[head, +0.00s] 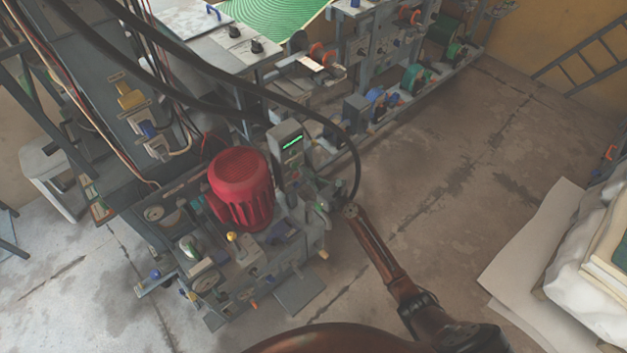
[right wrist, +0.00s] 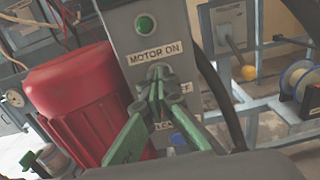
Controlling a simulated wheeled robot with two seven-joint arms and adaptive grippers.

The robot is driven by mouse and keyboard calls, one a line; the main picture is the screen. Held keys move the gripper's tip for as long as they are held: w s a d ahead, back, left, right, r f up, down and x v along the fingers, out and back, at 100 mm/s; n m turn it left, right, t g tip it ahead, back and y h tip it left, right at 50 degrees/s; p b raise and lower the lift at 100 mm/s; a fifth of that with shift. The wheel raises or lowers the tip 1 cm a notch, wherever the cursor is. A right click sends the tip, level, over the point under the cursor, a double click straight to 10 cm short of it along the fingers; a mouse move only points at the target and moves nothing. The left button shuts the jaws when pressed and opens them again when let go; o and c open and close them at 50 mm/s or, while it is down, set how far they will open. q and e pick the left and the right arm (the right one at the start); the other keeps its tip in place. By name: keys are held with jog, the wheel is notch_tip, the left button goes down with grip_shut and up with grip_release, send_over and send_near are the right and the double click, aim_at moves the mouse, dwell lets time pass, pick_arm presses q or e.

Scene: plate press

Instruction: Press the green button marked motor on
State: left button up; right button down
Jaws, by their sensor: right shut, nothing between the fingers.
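The green button (right wrist: 145,23) is round and sits on a grey control box (right wrist: 120,24) in the right wrist view, above a label (right wrist: 155,53) reading "MOTOR ON". My right gripper (right wrist: 158,73) is shut and empty, its green fingertips together in front of the panel. In the picture the tips lie just below the label and below the button, not over it. I cannot make out the button there. My left gripper is not in view.
The red motor (head: 241,188) stands left of the box and also shows in the right wrist view (right wrist: 80,95). A black hose (head: 352,150) arcs down near my right gripper. More labels lie partly hidden behind the fingers. Open floor (head: 450,190) is to the right.

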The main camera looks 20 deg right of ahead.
aim_at(295, 165)
jog(key=shift+w+a+f, duration=0.1)
jog(key=shift+w+a, duration=0.1)
jog(key=shift+w, duration=0.35)
jog(key=shift+w+a, duration=0.1)
jog(key=shift+w, duration=0.35)
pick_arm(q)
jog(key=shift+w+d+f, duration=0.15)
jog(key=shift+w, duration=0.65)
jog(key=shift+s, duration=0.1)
